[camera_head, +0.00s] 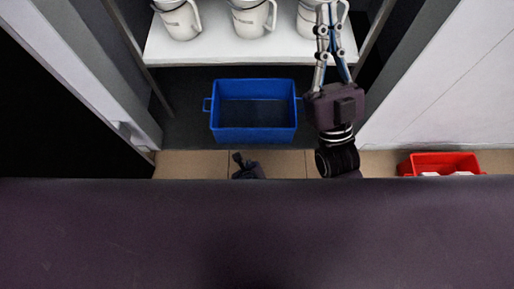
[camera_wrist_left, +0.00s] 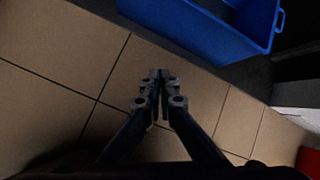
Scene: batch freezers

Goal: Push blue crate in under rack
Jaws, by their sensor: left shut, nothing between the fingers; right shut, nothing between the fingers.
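The blue crate (camera_head: 253,136) sits on the dark floor strip below the white rack shelf (camera_head: 215,50), in front of its front edge as seen from above. It looks empty and has a handle at each end. In the left wrist view, the blue crate (camera_wrist_left: 196,30) is at the top. My left gripper (camera_head: 238,157) is low, just in front of the crate and mostly hidden by my own body. In the left wrist view, the left gripper (camera_wrist_left: 160,76) is shut and empty above the tiles, apart from the crate. My right gripper (camera_head: 328,10) is shut and empty, over the shelf's right part.
Several white jugs (camera_head: 250,17) stand on the shelf, one partly behind my right gripper. A red crate (camera_head: 440,161) with white contents is at the right. Grey posts and walls flank the rack opening. Tan tiles (camera_head: 190,164) lie in front.

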